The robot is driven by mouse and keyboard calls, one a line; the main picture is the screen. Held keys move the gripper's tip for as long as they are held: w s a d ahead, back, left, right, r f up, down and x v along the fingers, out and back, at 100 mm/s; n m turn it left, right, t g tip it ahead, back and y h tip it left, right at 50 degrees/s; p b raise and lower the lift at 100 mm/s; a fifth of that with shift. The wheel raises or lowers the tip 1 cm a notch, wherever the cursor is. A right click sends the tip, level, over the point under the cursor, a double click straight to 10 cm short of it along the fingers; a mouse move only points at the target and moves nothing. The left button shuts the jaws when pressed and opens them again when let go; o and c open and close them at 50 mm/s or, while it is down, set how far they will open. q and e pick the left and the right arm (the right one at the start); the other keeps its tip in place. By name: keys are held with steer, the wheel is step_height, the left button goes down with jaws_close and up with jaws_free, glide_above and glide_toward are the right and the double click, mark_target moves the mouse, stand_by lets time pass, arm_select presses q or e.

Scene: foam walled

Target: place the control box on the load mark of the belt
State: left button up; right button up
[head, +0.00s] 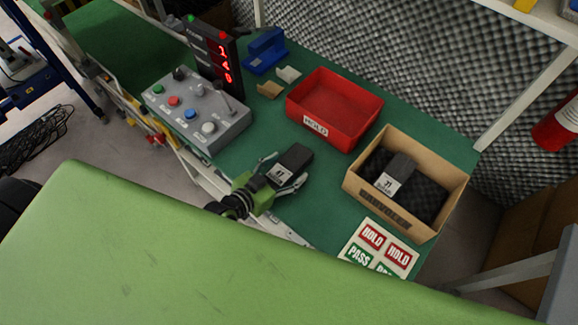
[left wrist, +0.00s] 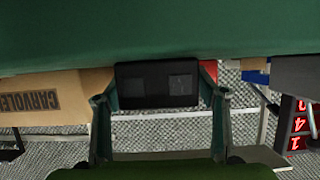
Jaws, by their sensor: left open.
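A dark control box (head: 293,160) with a small white label is on the green bench top, between the fingers of my left gripper (head: 284,174). The left wrist view shows the dark box (left wrist: 156,84) between the two fingers (left wrist: 158,98), one at each side. The fingers are open around it; whether they touch it I cannot tell. A second dark box (head: 402,167) with a white label lies in a cardboard carton (head: 384,209) lined with dark foam. I cannot make out a load mark. A green surface (head: 110,30) at the upper left may be the belt. My right gripper is not in view.
A red HOLD tray (head: 316,125) stands behind the gripper. A grey button console (head: 190,108) and a lit red display (head: 222,60) stand left. A blue holder (head: 265,50) is at the back. A HOLD/PASS label sheet (head: 378,246) lies in front of the carton.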

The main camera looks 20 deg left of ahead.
arm_select(q)
steer(key=c, duration=1.4)
steer(key=shift+c, duration=1)
steer(key=shift+r, duration=0.15)
steer(key=shift+r, duration=0.25)
step_height(320, 180, up, 2)
steer(key=shift+w+r+p, duration=0.1)
steer(key=shift+r+p, duration=0.1)
steer(key=shift+p, duration=0.35)
steer(key=s+r, duration=0.2)
steer(key=s+d+r+p, duration=0.1)
steer(key=s+r, duration=0.1)
steer(key=r, duration=0.1)
steer(key=shift+d, duration=0.2)
steer(key=s+d+r, duration=0.3)
steer(key=s+r, duration=0.2)
steer(key=s, duration=0.4)
steer(key=shift+s, duration=0.2)
